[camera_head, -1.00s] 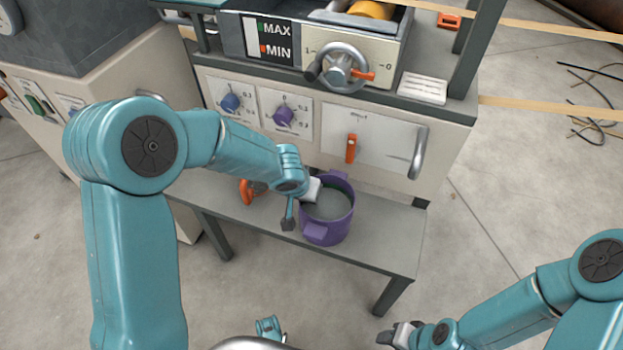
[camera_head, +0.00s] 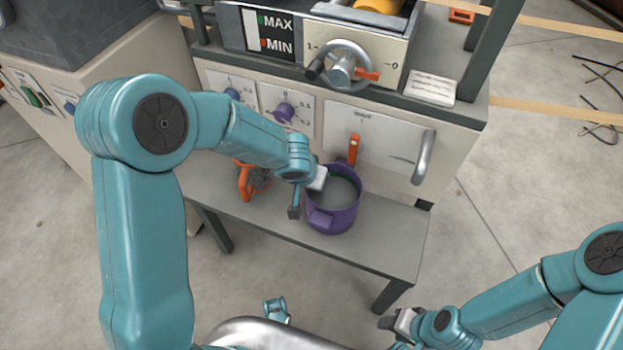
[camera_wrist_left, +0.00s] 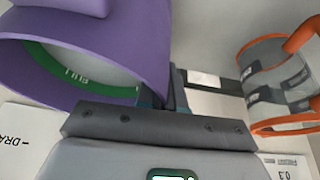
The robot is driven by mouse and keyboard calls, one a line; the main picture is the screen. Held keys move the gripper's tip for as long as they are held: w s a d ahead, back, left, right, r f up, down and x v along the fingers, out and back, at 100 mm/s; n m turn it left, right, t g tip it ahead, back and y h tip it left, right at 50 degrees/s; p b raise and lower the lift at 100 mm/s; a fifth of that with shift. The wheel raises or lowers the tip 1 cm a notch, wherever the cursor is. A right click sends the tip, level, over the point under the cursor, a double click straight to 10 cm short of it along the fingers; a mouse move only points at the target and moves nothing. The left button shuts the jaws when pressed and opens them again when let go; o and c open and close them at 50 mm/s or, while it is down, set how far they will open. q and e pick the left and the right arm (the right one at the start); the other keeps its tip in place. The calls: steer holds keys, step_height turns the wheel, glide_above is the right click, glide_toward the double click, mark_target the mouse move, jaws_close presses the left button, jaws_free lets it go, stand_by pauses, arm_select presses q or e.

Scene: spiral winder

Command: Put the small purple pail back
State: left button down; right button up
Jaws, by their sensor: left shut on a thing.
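The small purple pail (camera_head: 333,218) is upright over the grey shelf below the machine's front panel. I cannot tell whether its base touches the shelf. My left gripper (camera_head: 311,184) is shut on the pail's wall at its left side. In the left wrist view the pail (camera_wrist_left: 145,45) fills the upper left, with a green ring marked "FULL" inside, and the gripper jaws (camera_wrist_left: 172,92) meet its wall. My right gripper (camera_head: 398,322) is low at the right, away from the pail; its jaws are too small to judge.
A clear container with orange rims (camera_wrist_left: 275,75) stands close to the left gripper; its orange handle (camera_head: 243,182) shows left of the pail. The panel behind carries an orange latch (camera_head: 353,150) and a metal handle (camera_head: 423,158). The shelf's right end (camera_head: 395,235) is clear.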

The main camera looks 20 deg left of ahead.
arm_select(q)
steer(key=shift+f+b, duration=0.15)
steer(key=shift+b, duration=0.15)
steer(key=c, duration=1.3)
jaws_free()
steer(key=shift+o, duration=0.2)
steer(key=shift+r+p, duration=0.4)
steer(key=shift+p, duration=0.1)
steer(key=p+v, duration=0.4)
steer(key=v, duration=0.7)
steer(key=shift+s+r, duration=0.2)
